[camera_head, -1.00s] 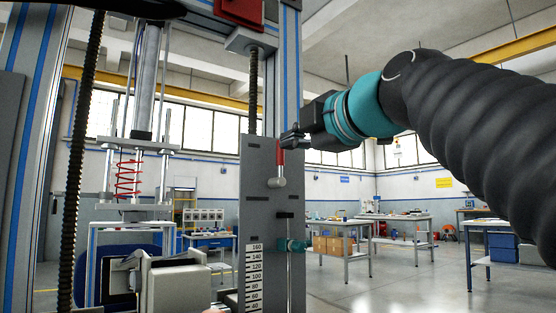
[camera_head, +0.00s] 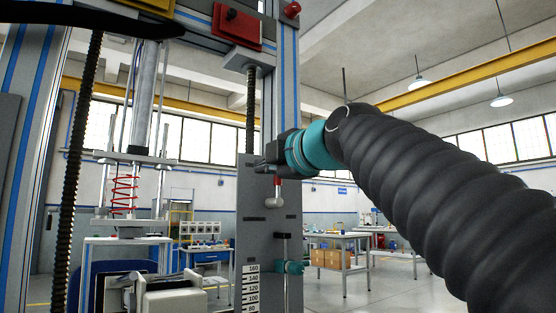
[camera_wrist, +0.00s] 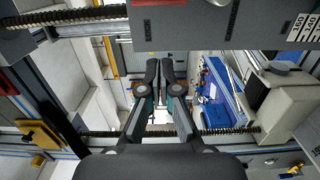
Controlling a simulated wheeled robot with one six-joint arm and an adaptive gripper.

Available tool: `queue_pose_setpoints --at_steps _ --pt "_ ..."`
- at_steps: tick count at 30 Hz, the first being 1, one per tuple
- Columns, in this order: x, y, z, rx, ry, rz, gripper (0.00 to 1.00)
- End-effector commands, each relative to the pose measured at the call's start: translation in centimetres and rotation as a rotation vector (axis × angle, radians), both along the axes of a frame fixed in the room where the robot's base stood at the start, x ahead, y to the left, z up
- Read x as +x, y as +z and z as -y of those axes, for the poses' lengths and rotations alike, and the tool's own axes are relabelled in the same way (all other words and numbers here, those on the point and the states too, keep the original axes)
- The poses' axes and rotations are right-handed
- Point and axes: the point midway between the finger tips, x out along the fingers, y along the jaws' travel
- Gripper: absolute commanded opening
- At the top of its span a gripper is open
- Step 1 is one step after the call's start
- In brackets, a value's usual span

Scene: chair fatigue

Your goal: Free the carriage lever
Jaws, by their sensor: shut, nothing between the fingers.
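The carriage plate (camera_head: 254,225) is a tall grey plate on the column. The lever (camera_head: 277,188) on it has a red grip and hangs down to a grey round end (camera_head: 274,202). Its top is partly hidden behind my gripper. My gripper (camera_head: 262,166) is shut and empty, just above the lever and in front of the plate; I cannot tell whether it touches either. In the wrist view its two fingers (camera_wrist: 160,70) are together, with the plate (camera_wrist: 190,28) along the top.
A threaded screw (camera_head: 251,110) runs above the plate. A teal clamp (camera_head: 290,267) and a scale (camera_head: 250,290) are lower down. A red box (camera_head: 236,25) sits on the crossbeam. A spring rig (camera_head: 125,190) stands to the left. Workbenches (camera_head: 338,240) are far behind.

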Motion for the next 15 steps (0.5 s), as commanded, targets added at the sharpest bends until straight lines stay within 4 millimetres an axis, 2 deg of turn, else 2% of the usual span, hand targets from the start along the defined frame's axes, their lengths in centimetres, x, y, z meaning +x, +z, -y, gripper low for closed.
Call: queue_pose_setpoints --at_steps 4,9,15 --pt "2.1 0.1 -1.3 -0.001 0.002 -0.002 0.00" --pt "3.5 0.0 0.3 0.001 -0.005 -0.001 0.00" --pt "4.6 0.0 1.4 -0.001 -0.002 -0.001 0.00"
